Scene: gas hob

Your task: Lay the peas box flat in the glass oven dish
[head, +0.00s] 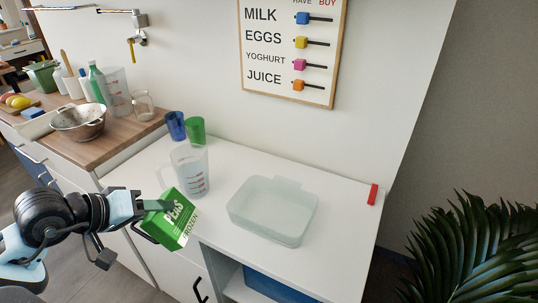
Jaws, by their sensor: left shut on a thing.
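The green peas box (171,221) is tilted in the air over the left front edge of the white worktop. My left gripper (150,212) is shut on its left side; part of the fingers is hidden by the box. The glass oven dish (272,238), clear and rectangular, sits on the white worktop to the right of the box. It looks empty. The box is apart from the dish. My right gripper is not in view.
A clear measuring jug (190,172) stands just behind the box, with a blue cup (175,126) and a green cup (195,130) behind it. A red object (373,194) lies at the worktop's right edge. The white top (345,215) is clear around the dish.

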